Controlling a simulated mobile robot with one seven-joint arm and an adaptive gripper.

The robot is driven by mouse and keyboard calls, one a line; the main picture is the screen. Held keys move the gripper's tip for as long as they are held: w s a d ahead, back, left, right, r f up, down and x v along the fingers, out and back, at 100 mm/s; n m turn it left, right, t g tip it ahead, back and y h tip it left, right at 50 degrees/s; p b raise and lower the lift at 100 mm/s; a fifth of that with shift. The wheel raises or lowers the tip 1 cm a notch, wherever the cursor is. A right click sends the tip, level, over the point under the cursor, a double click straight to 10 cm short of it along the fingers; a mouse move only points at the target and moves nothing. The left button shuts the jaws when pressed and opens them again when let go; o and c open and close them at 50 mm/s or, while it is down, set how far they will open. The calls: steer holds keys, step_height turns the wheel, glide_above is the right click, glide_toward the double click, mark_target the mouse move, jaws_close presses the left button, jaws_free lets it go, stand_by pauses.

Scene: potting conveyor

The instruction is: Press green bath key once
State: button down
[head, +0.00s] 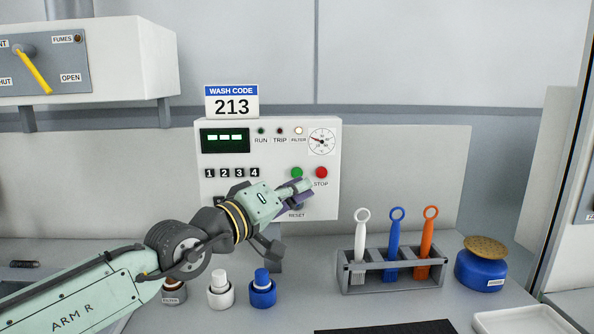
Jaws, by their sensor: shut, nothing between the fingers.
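A white control panel (329,136) stands against the back wall. Its green round key (297,172) is in full view, left of a red STOP key (321,172); any label of the green key is hidden. My gripper (304,187) is shut and empty, just below the green key in the picture and partly over the area above the RESET label. I cannot tell whether it touches the panel. The FILTER lamp (298,131) looks lit; the RUN lamp (261,131) looks dark.
A WASH CODE 213 sign (231,101) tops the panel. Bottles with white (219,292) and blue (262,291) caps stand below my arm. A grey rack (392,279) holds white, blue and orange tools, left of a blue pot (482,273). A white tray (522,320) lies front right.

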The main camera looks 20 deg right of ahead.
mark_target(297, 173)
steer(key=shift+w+d, duration=0.25)
steer(key=shift+w, duration=0.75)
stand_by(0.8)
steer(key=shift+w+d, duration=0.15)
steer(key=shift+w, duration=0.25)
steer(key=shift+w, duration=0.35)
stand_by(0.4)
steer(key=shift+s, duration=0.1)
steer(key=shift+s+b, duration=0.5)
steer(key=shift+s, duration=0.15)
